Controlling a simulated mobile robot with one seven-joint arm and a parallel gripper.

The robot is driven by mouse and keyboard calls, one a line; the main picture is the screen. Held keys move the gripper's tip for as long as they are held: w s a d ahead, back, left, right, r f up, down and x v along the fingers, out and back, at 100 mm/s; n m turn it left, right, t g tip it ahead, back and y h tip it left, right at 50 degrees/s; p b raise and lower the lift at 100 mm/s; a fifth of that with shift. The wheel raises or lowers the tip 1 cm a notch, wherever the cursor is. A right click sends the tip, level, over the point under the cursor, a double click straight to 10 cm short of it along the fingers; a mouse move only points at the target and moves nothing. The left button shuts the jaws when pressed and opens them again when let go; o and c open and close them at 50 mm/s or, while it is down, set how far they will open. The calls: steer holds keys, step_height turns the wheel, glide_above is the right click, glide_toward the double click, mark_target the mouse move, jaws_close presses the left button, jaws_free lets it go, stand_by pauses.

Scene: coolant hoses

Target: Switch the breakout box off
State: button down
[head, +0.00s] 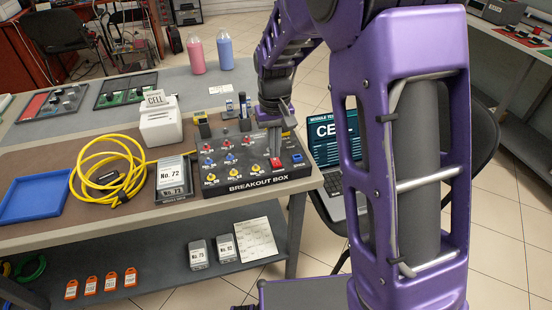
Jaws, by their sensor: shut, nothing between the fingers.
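The breakout box (223,176) is a dark grey box with its name in white on the front, near the right end of the table. Its top carries several red, blue and yellow connectors. A red rocker switch (277,163) sits toward its right front, and a small blue part (297,156) lies to the right of that. My gripper (275,151) points down over the box, shut and empty, with its tips right at the red switch. I cannot tell whether the tips touch it or which way the switch is set.
A module marked No. 72 (173,179) and a coiled yellow cable (108,166) lie left of the box. A blue tray (35,197) is further left. A laptop (336,150) stands right of the table. My arm hides part of the right side.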

step_height(320, 180, up, 6)
steer(key=p, duration=0.4)
steer(key=shift+r, duration=0.1)
stand_by(0.5)
